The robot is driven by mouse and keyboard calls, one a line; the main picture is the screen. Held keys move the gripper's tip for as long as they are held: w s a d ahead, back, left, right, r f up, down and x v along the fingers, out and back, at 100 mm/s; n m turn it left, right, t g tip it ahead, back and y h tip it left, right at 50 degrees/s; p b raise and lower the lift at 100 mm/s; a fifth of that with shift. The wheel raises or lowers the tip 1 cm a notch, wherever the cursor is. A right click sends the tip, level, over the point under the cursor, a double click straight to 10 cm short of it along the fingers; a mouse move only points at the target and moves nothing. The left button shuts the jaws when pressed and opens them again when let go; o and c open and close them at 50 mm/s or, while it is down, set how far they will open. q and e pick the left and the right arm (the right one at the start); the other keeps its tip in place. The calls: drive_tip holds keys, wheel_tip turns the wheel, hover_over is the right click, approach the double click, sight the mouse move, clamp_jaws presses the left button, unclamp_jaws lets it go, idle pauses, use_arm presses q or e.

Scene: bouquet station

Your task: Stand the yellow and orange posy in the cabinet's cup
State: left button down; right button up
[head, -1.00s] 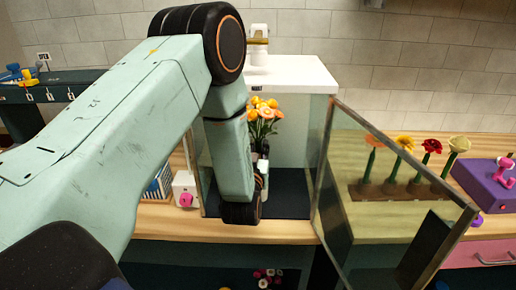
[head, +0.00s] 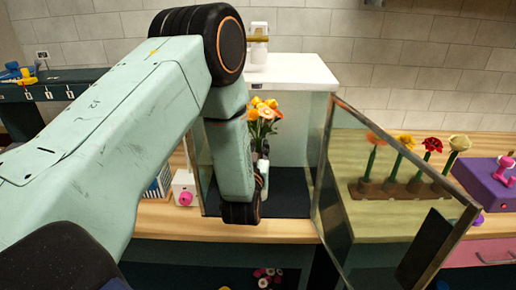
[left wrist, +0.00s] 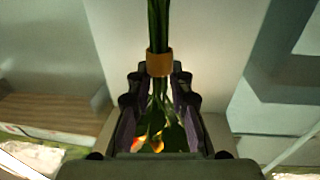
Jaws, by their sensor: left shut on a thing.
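The yellow and orange posy (head: 263,112) is upright inside the cabinet (head: 290,75), which has a white top, glass sides and a dark floor. My left gripper (head: 262,172) is inside the cabinet, partly hidden behind my own arm, just below the blossoms. In the left wrist view, my left gripper (left wrist: 158,105) is shut on the posy, around the green stems next to an orange band (left wrist: 160,62). The blossoms (left wrist: 150,143) show between the fingers and the stem ends run out of the picture. I cannot make out the cup. My right gripper is not in view.
The cabinet's glass door (head: 375,200) stands open to the right, towards me. Behind it, several flowers stand in a brown holder (head: 400,190). A purple box (head: 487,182) is at far right. A white box with a pink knob (head: 184,187) is close to the cabinet's left side.

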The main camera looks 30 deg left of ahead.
use_arm(q)
drive_tip(key=shift+f+b, duration=1.95)
drive_tip(key=shift+f, duration=0.55)
idle(1.2)
drive_tip(key=c, duration=1.1)
unclamp_jaws()
drive_tip(key=shift+c, duration=0.2)
drive_tip(key=o, duration=0.6)
drive_tip(key=shift+c, duration=0.2)
drive_tip(key=p+v, duration=0.1)
drive_tip(key=v, duration=0.8)
